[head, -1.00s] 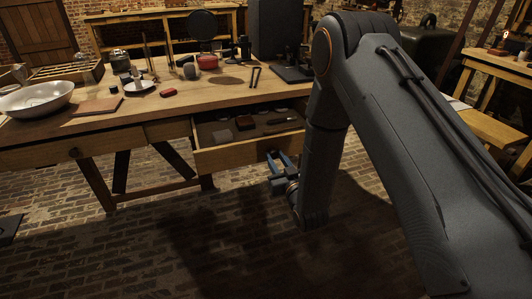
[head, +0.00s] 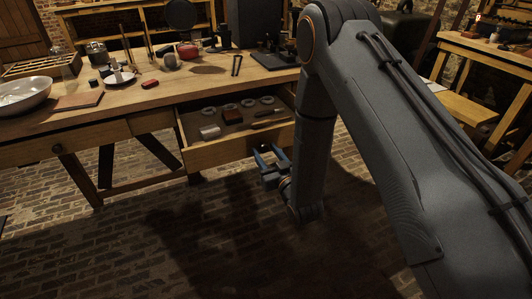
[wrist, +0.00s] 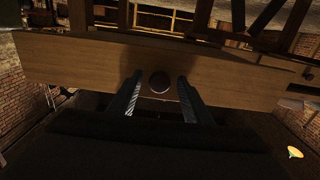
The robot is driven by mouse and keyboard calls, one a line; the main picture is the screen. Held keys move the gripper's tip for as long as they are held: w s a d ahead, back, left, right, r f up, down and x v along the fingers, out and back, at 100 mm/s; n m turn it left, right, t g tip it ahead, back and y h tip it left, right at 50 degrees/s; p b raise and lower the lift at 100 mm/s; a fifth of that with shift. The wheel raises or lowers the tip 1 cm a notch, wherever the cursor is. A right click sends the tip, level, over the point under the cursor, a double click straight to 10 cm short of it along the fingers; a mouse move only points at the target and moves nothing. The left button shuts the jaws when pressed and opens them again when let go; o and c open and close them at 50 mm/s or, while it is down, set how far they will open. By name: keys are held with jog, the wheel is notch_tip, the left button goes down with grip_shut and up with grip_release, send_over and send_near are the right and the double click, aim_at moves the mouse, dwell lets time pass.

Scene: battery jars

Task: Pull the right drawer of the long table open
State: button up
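The right drawer (head: 225,150) of the long table (head: 120,103) stands well out, and its inside shows in the head view. Its wooden front (wrist: 240,83) crosses the wrist view, with a dark round knob (wrist: 159,82) in the middle. My gripper (head: 267,151) is at the drawer's front, low and to the right in the head view. In the wrist view, my gripper's (wrist: 160,76) two fingers stand apart, one on each side of the knob. A gap shows between the knob and each finger. The knob is hidden in the head view.
The drawer holds several grey rings, a brown block (head: 232,116) and a pale block (head: 210,132). On the tabletop are a bowl (head: 22,94), a white plate (head: 118,79) and a red pot (head: 188,50). The brick floor before the table is clear.

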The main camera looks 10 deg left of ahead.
jog(key=v, duration=0.8)
jog(key=shift+a, duration=0.1)
jog(key=shift+c, duration=1.4)
jog(key=shift+w, duration=0.1)
